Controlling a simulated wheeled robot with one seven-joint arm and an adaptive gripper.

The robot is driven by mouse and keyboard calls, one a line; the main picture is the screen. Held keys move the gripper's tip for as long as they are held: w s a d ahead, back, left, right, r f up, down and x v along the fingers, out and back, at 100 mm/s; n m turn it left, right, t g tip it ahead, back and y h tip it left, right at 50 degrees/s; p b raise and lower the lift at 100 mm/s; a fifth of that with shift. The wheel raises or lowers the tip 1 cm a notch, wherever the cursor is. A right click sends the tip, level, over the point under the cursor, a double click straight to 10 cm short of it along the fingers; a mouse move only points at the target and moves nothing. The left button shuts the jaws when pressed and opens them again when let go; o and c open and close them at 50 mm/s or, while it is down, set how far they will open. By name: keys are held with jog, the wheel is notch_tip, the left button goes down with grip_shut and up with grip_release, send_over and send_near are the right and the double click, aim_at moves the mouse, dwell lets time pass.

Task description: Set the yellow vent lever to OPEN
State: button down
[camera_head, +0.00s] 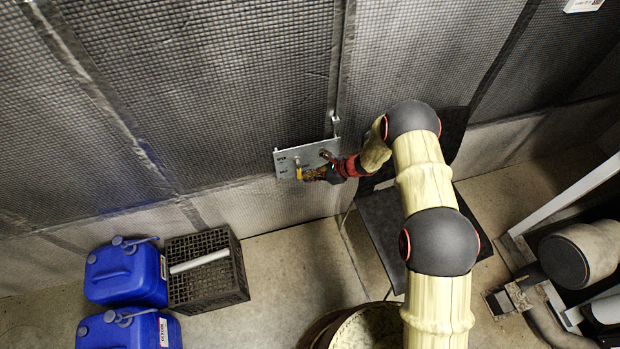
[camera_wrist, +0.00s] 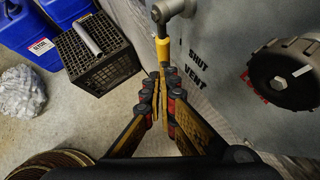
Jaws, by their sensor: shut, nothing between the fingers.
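The yellow vent lever (camera_head: 299,173) is on a grey panel (camera_head: 287,153) on the wall. In the wrist view the lever (camera_wrist: 163,48) has a metal pivot at the top, and its yellow handle points down the picture, left of the printed words SHUT and VENT. In the head view it hangs down from its pivot. My gripper (camera_head: 308,175) is at the lever's lower end. In the wrist view my gripper (camera_wrist: 163,88) is shut, with its fingertips just below the handle's tip. I cannot tell whether they touch it.
A black round knob (camera_wrist: 284,74) sits right of the lever on the panel. Blue canisters (camera_head: 126,272) and a black crate (camera_head: 226,285) stand on the floor at left. A crumpled pale bundle (camera_wrist: 22,92) lies near them. A round drum (camera_head: 368,327) stands below.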

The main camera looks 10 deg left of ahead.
jog(key=shift+s+a+f+y+b, duration=0.15)
jog(key=shift+a+f+y+b, duration=0.2)
jog(key=shift+b, duration=0.3)
jog(key=s+a+r+m+g+y+b, duration=0.1)
jog(key=s+a+r+y+b, duration=0.1)
jog(key=a+y+b, duration=0.3)
jog(key=shift+s+a+r+m+g+b, duration=0.4)
jog(key=shift+s+a, duration=0.35)
jog(key=shift+a, duration=0.45)
jog(key=shift+f+y, duration=0.1)
jog(key=shift+y, duration=0.15)
jog(key=s+d+f, duration=0.1)
jog(key=d+f, duration=0.6)
jog(key=d, duration=0.4)
jog(key=shift+s, duration=0.25)
